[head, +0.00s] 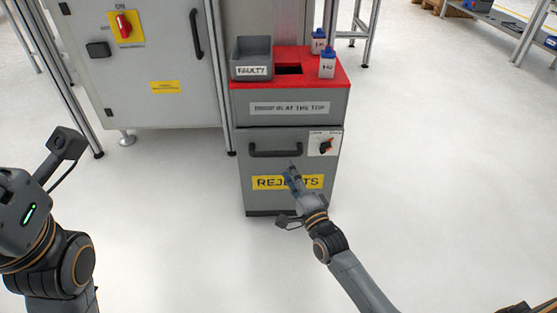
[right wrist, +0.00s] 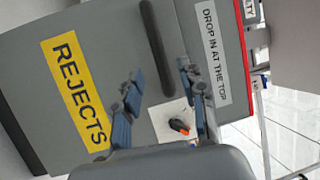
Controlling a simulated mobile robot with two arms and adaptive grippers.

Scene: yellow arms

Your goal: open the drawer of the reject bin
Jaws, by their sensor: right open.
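The reject bin (head: 243,180) is a grey cabinet with a red top and a yellow REJECTS label (head: 266,183) on its drawer front, which looks flush with the body. A black bar handle (head: 275,152) runs across the upper drawer front; it also shows in the right wrist view (right wrist: 157,48). A knob (head: 326,146) with a red part sits on a white plate to the handle's right. My right gripper (head: 291,174) is open and empty in front of the drawer, just below the handle. In the right wrist view its fingers (right wrist: 160,88) point toward the handle, apart from it. My left gripper's fingers are out of view.
On the red top (head: 334,82) stand a grey FAULTY box (head: 252,59) and two small white bottles with blue caps (head: 327,64), around a dark opening. A grey machine cabinet (head: 155,90) stands close on the left. The floor in front and right is clear.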

